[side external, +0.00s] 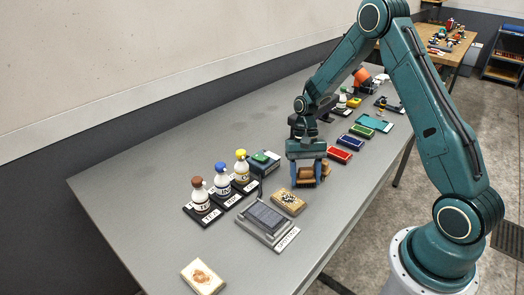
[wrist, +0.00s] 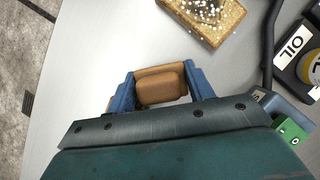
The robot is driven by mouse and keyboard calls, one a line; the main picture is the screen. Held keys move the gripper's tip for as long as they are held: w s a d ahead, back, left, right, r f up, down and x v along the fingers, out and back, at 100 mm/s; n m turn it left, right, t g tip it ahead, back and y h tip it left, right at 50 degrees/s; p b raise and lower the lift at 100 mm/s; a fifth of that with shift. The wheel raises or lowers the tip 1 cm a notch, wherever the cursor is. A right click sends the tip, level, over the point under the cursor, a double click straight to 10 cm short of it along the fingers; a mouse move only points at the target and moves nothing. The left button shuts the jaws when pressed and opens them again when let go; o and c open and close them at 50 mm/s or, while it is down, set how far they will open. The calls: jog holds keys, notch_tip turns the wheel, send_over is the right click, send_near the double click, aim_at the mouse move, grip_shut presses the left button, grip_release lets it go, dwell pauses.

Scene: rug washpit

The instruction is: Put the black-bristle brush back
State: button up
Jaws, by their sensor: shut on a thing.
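My gripper (side external: 307,176) is shut on a brown wooden brush (side external: 306,174), near the middle of the table. In the wrist view, the blue fingers of my gripper (wrist: 160,90) press on both sides of the brush (wrist: 160,91), and its wooden back shows. The bristles are hidden, so their colour cannot be seen. I cannot tell whether the brush touches the table. A red pad (side external: 338,155), a blue pad (side external: 350,142) and a green pad (side external: 361,131) lie in a row just beyond my gripper.
A speckled sponge (side external: 288,201) lies near my gripper, beside a grey ridged tray (side external: 264,217). Bottles with brown (side external: 201,197), blue (side external: 222,180) and yellow (side external: 241,168) caps stand left. A stained sponge (side external: 202,276) lies at the near end. The table's left side is clear.

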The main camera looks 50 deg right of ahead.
jog(key=shift+f, duration=0.15)
jog(key=o, duration=0.7)
jog(key=shift+o, duration=0.2)
jog(key=v, duration=1.2)
jog(key=shift+r, duration=0.2)
